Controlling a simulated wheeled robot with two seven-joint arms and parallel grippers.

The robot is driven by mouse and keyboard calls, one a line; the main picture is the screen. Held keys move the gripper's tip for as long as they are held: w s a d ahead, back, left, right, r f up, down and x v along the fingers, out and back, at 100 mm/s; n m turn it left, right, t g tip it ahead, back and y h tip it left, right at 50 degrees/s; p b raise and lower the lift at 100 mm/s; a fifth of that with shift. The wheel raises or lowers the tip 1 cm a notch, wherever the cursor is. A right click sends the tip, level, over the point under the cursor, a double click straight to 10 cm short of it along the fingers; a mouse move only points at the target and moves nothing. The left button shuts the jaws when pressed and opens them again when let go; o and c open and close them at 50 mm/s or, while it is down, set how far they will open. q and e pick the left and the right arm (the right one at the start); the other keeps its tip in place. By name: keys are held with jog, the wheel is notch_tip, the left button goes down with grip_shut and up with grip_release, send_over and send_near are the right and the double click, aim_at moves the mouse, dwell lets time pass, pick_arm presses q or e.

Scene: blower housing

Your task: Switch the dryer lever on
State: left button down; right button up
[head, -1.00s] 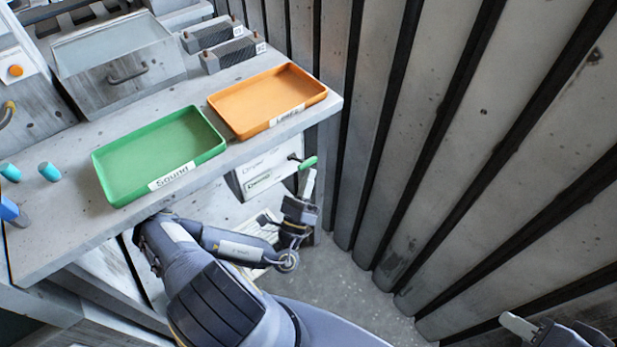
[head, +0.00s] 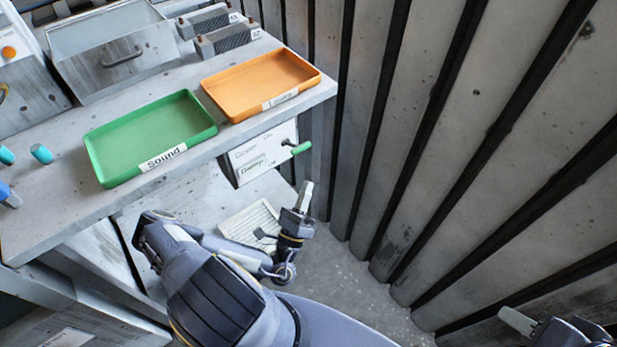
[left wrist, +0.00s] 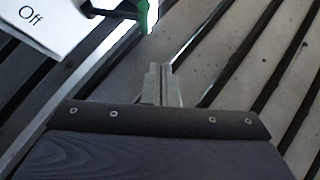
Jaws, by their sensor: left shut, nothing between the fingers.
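The dryer (head: 262,153) is a white-fronted box under the bench's right end. Its lever has a green handle (head: 302,148) that sticks out to the right from the front. In the left wrist view the green handle (left wrist: 148,16) is at the top edge, partly cut off, beside a white panel (left wrist: 35,25) reading "Off". My left gripper (head: 306,192) is shut and empty, below the handle and apart from it. Its fingers (left wrist: 157,82) point up toward the handle in the wrist view. My right gripper (head: 518,322) is at the bottom right, partly cut off; its jaws are unclear.
A green tray (head: 110,172) labelled "Sound" and an orange tray (head: 230,82) sit on the bench (head: 60,215) above the dryer. A ribbed wall (head: 430,150) stands close on the right. A white slatted item (head: 245,222) lies on the lower shelf.

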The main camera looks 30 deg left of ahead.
pick_arm(q)
jog(key=v, duration=0.6)
jog(key=shift+s+d+r+b, duration=0.25)
jog(key=shift+d+b, duration=0.1)
